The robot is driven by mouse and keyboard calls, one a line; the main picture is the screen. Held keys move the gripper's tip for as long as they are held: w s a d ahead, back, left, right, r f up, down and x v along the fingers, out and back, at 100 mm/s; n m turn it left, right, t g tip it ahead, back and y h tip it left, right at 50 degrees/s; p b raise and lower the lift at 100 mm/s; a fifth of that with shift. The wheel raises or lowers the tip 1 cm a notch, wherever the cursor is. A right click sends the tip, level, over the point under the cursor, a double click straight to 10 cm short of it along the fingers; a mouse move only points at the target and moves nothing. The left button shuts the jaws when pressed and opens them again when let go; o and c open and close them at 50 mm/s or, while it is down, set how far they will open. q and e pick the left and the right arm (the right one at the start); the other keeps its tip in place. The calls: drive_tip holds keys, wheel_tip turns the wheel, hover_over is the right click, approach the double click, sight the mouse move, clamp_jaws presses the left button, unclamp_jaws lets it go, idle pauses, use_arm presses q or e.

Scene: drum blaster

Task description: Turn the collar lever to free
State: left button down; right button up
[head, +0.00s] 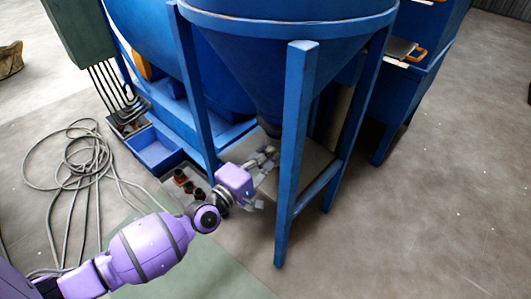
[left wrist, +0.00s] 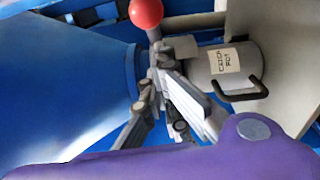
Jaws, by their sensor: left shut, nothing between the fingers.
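The collar lever shows in the left wrist view as a red ball knob (left wrist: 146,12) on a short grey stalk. It stands beside the narrow outlet of the blue hopper cone (left wrist: 70,85). My left gripper (left wrist: 158,62) is shut and empty, its fingertips close to the stalk below the knob; I cannot tell whether they touch. In the head view my left gripper (head: 266,157) is under the hopper (head: 255,65), between its legs. The lever cannot be made out there. A grey pot labelled "catch pot" (left wrist: 228,67) is right of the fingertips. My right gripper is out of view.
A blue hopper leg (head: 293,160) stands just right of my left gripper. A blue bin (head: 155,150) and a tray with several brown cups (head: 182,178) are to its left. A coiled cable (head: 75,170) lies on the floor. The floor at right is clear.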

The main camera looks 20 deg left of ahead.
use_arm(q)
drive_tip(key=d+p, duration=0.1)
drive_tip(key=d+y+p, duration=0.1)
drive_tip(key=d+n+y+p, duration=0.1)
drive_tip(key=shift+w+d+t, duration=0.3)
drive_tip(key=shift+w+d, duration=0.05)
drive_tip(key=shift+w, duration=0.05)
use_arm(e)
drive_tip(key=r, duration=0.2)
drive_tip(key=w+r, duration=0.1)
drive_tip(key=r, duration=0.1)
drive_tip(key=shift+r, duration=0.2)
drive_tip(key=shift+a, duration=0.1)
